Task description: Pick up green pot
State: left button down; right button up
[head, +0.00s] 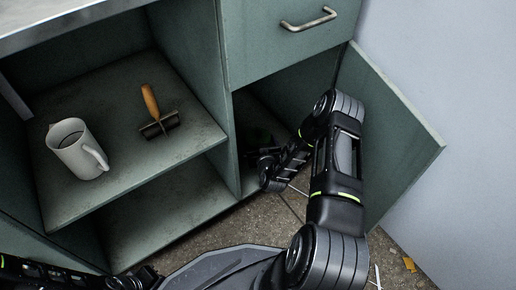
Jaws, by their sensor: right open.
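A dark green shape (262,134), perhaps the green pot, is faintly visible in the shadow inside the open lower right cabinet. Its outline is too dark to make out fully. My right arm reaches into this cabinet from the lower right. My right gripper (265,152) is open, just in front of and below the green shape. I cannot tell whether they touch. My left arm lies low along the bottom left edge, and its gripper end (140,280) is small and partly cut off, away from the cabinet opening.
The cabinet door (395,150) stands open to the right of my right arm. A drawer with a metal handle (309,19) is above the opening. On the left shelf (115,185) are a white jug (75,150) and a wooden-handled tool (152,103). A divider (228,150) separates the compartments.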

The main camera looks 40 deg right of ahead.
aim_at(258, 132)
dwell(0.5)
jog(key=shift+r, duration=0.1)
grip_shut()
dwell(0.8)
notch_tip(258, 132, up, 10)
jog(key=p, duration=0.5)
dwell(0.6)
